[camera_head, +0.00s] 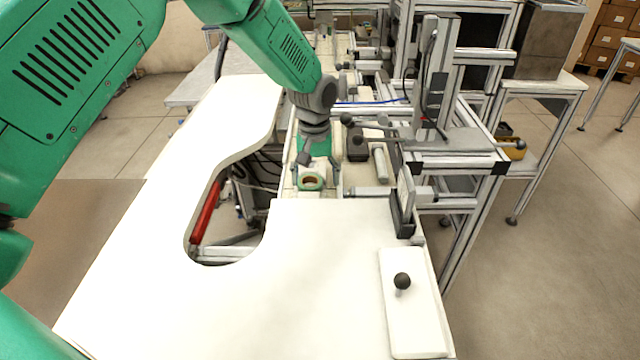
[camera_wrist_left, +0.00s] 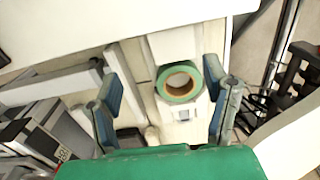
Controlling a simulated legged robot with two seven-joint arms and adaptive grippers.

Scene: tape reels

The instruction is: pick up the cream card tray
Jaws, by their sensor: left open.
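A green tape reel (camera_wrist_left: 179,82) with a tan core rests on a cream tray (camera_wrist_left: 200,108), which I take to be the card tray. A small grey-white patch shows on the tray below the reel. In the head view the reel (camera_head: 312,182) sits on the conveyor lane just beyond the white table; the tray is hard to tell from the pale lane there. My left gripper (camera_head: 318,164) is open above and around the reel. In the left wrist view, its fingers (camera_wrist_left: 163,78) stand either side of reel and tray, with nothing held. My right gripper is out of view.
The white table (camera_head: 310,280) has a cutout on its left and is largely bare. A white plate with a black knob (camera_head: 402,281) lies at its right. A dark upright holder (camera_head: 403,212) stands at the right edge. Metal frames and levers (camera_head: 375,130) crowd the lane's right.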

